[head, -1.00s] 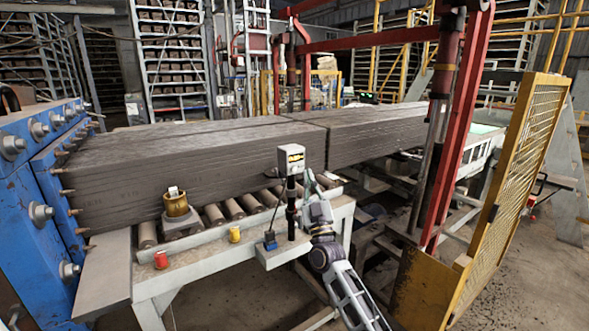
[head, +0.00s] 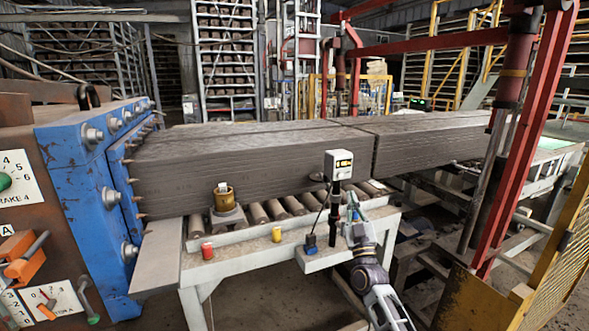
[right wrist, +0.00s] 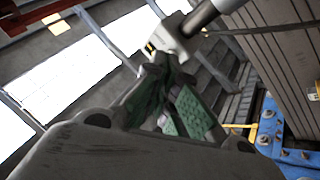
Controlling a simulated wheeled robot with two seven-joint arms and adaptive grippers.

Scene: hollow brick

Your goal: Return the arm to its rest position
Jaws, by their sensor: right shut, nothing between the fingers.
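My right gripper (head: 353,208) is in the head view, at the lower right of the middle. It points up, just right of the black post of the white sensor box (head: 339,165), and seems close to it; I cannot tell whether they touch. In the right wrist view my right gripper (right wrist: 180,100) shows its green-padded fingers, shut and empty. My left gripper is not in view.
A long grey clay column (head: 260,155) lies on rollers (head: 275,208) above a white bench (head: 215,270). A blue extruder (head: 85,200) stands left, with a control panel beside it. A red frame (head: 515,150) and yellow mesh guard (head: 565,255) stand right.

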